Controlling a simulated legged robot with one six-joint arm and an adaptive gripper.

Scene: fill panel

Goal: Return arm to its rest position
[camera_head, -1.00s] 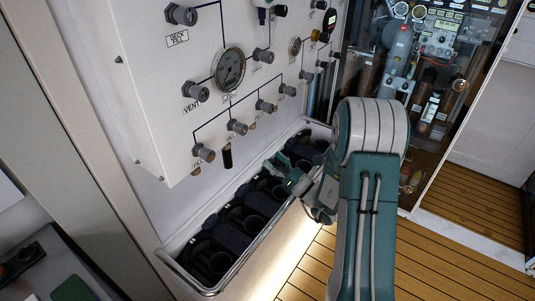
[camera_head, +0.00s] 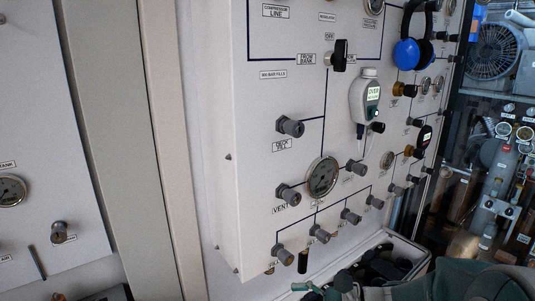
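My gripper (camera_head: 318,290) shows at the bottom edge in the head view, cut off by the frame. Its teal parts lie below the lower edge of the white fill panel (camera_head: 268,185), near the front of the bin (camera_head: 412,250). I cannot tell whether its fingers are open or shut, or whether they hold anything. My green and grey arm runs along the bottom right, also mostly out of frame.
The fill panel carries knobs, a round gauge (camera_head: 323,176), a lit handheld meter (camera_head: 366,98) and blue ear defenders (camera_head: 413,52). Machinery (camera_head: 497,165) stands behind glass at right. Another panel (camera_head: 45,130) with a gauge is at left.

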